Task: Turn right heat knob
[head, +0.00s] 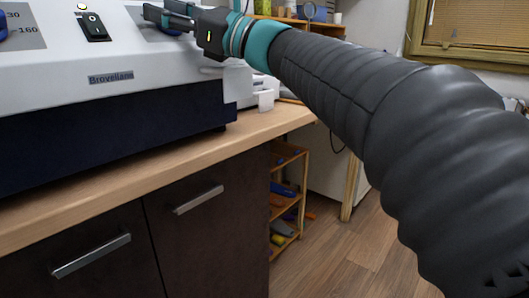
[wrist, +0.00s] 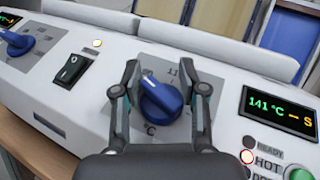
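The right heat knob (wrist: 162,97) is a round blue dial with a raised grip, on a grey scale plate (wrist: 185,65) marked °C. In the wrist view it sits between the two fingers of my gripper (wrist: 169,78). The fingers are open, one on each side of the knob, with a visible gap at least on the right. In the head view my gripper (head: 166,17) reaches over the machine's sloped panel from the right and hides most of that knob. The display (wrist: 277,108) right of the knob reads about 141 °C.
The white machine (head: 140,60) stands on a wooden counter (head: 262,128). A black rocker switch (wrist: 72,71) and the left blue knob (wrist: 15,43) lie left of the right knob. A green button (wrist: 300,173) and indicator lamps (wrist: 247,157) are below the display.

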